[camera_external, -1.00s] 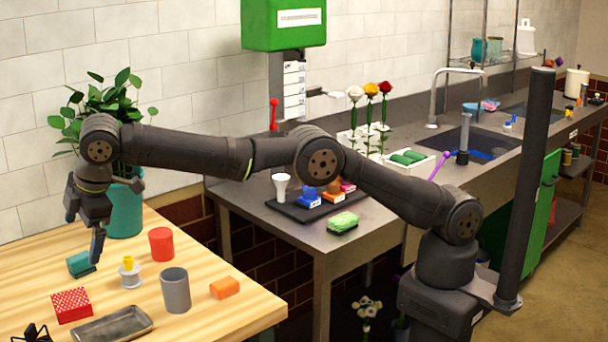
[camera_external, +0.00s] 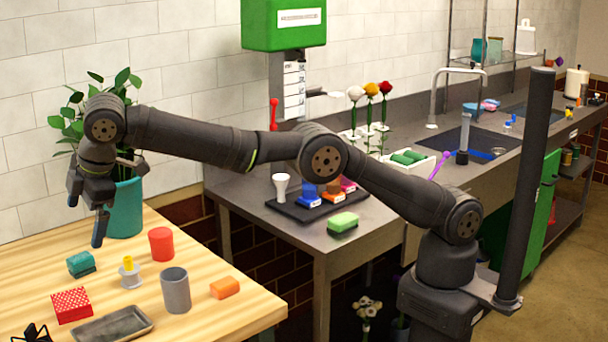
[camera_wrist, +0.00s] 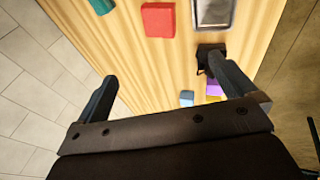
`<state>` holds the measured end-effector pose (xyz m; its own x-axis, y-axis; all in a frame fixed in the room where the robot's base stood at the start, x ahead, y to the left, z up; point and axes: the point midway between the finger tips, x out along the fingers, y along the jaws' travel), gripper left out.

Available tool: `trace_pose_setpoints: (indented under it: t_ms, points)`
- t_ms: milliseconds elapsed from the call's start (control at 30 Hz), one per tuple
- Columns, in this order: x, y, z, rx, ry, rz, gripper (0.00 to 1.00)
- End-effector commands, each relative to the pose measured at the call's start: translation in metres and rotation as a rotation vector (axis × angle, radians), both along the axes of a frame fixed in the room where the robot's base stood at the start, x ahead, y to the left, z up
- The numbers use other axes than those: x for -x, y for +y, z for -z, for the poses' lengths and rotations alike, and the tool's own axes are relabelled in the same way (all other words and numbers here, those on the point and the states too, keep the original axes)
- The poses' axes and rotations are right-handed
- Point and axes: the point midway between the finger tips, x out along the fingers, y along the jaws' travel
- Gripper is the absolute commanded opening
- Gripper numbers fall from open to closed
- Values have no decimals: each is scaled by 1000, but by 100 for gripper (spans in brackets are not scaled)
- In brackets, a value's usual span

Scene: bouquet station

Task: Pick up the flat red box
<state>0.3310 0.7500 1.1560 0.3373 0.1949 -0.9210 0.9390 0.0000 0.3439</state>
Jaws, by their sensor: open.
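The red box (camera_external: 72,305) with small light dots lies on the wooden table at the lower left of the external view. It shows as a plain red block (camera_wrist: 158,19) at the top middle of the wrist view. My gripper (camera_external: 87,213) hangs above the back left of the table, higher than the box and apart from it. A teal box (camera_external: 81,264) sits behind the red box and shows at the top edge of the wrist view (camera_wrist: 101,5).
A grey metal tray (camera_external: 113,325) lies right of the red box, with a black spidery object (camera_external: 32,333) in front. A white spool (camera_external: 130,272), red cylinder (camera_external: 161,243), grey cup (camera_external: 175,290) and orange block (camera_external: 225,288) stand rightward. A plant in a teal pot (camera_external: 124,212) is behind.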

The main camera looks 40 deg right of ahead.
Motion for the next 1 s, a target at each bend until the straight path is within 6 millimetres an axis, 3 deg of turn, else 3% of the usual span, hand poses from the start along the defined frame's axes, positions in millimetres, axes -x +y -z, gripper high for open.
trace_pose_setpoints:
  t_ms: [400,567,800,1000]
  points:
    - [-3,-1,2,-2,7,1,98]
    - [-24,-11,16,-41,83,10,98]
    - [-57,-41,47,-156,257,71,98]
    - [-67,-55,60,-216,329,116,98]
